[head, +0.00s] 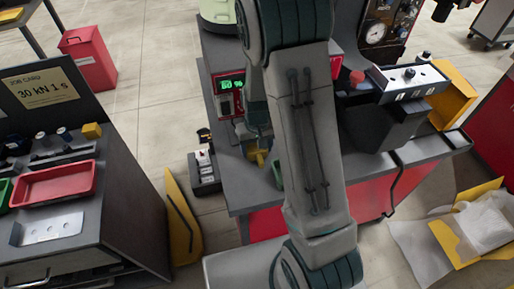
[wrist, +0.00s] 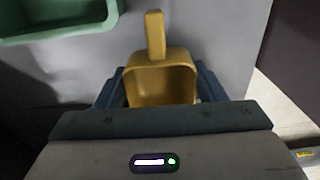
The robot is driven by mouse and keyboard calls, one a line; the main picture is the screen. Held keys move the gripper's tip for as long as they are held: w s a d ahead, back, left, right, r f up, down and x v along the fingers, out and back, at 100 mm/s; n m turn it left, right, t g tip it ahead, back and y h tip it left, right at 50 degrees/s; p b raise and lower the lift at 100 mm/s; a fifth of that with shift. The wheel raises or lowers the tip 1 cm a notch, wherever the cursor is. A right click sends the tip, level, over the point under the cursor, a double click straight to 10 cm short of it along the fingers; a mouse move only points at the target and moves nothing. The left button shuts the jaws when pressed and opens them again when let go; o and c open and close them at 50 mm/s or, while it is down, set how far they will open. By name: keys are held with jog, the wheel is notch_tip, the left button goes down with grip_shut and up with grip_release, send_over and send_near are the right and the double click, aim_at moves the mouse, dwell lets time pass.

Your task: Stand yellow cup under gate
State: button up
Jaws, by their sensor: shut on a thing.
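The yellow cup (wrist: 162,84), square with an upright handle, shows in the wrist view between the fingers of my gripper (wrist: 160,95). My gripper is shut on it, over a grey surface. In the head view a small yellow part of the cup (head: 257,157) shows below my gripper (head: 258,148), mostly hidden by my arm. I cannot make out the gate; my arm covers the middle of the bench.
A green tray (wrist: 60,22) lies at the upper left of the wrist view. A grey block-shaped machine (head: 385,122) stands right of my arm. A red tray (head: 53,184) lies on the left cabinet.

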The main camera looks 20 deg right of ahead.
jog(key=shift+f, duration=0.5)
jog(key=shift+f, duration=0.25)
jog(key=o, duration=1.1)
jog(key=shift+r, duration=0.1)
